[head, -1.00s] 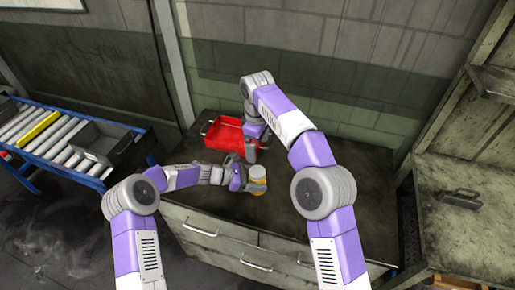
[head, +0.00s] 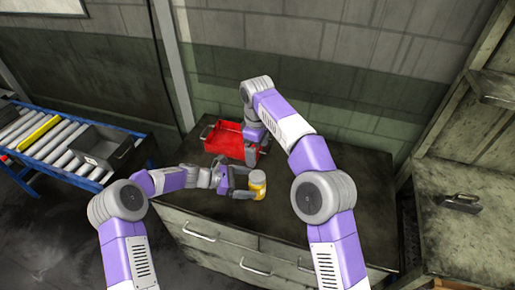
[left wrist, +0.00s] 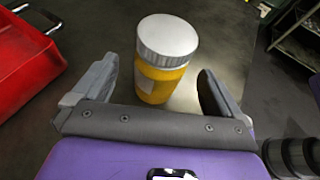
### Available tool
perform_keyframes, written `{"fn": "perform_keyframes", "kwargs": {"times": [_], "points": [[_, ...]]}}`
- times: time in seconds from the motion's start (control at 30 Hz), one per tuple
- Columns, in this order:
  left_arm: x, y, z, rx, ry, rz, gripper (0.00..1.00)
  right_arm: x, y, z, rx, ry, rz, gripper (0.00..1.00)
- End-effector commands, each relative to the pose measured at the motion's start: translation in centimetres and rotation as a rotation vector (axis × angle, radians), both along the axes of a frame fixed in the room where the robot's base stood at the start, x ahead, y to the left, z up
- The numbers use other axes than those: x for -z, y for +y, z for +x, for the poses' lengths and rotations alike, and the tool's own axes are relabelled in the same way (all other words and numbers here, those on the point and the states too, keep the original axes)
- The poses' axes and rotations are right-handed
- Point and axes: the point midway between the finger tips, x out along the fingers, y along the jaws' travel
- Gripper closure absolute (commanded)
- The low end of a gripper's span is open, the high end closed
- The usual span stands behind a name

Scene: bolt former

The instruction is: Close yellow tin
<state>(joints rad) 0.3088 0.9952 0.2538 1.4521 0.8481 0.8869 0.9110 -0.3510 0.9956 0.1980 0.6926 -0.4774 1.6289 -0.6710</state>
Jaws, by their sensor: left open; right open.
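The yellow tin (head: 259,190) stands upright on the dark cabinet top, with a grey ribbed lid (head: 257,177) on it. In the left wrist view the tin (left wrist: 160,82) and its lid (left wrist: 167,38) show close up; whether the lid is fully seated I cannot tell. My left gripper (head: 247,187) is open beside the tin, on its left. In the left wrist view its two fingers (left wrist: 160,88) are spread on either side of the tin, with gaps visible. My right gripper (head: 252,158) points down by the red tray, open, its fingers small and partly hidden.
A red tray (head: 222,138) lies behind the tin on the cabinet top (head: 330,215), partly behind my right arm. A grey bin (head: 104,147) sits on a roller conveyor at left. The cabinet top to the right of the tin is clear.

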Motion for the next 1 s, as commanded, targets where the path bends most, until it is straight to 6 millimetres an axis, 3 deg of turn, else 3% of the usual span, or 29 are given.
{"fn": "perform_keyframes", "kwargs": {"times": [0.1,0.27,0.8,1.0], "points": [[-0.8,1.8,-0.3,-0.002,0.000,0.000,0.00,-0.2,0.0,0.0,0.000,0.000,0.000,0.10],[-1.2,2.9,-0.5,-0.001,0.002,0.000,0.00,-0.3,0.0,0.0,0.000,0.000,0.000,0.10],[-1.4,3.0,-0.5,0.001,0.001,-0.001,0.00,-0.4,0.0,0.0,0.000,0.000,0.000,0.10],[-4.3,3.0,-0.5,0.001,0.000,-0.001,0.00,-3.3,0.0,0.0,0.000,0.000,0.000,0.10]]}}
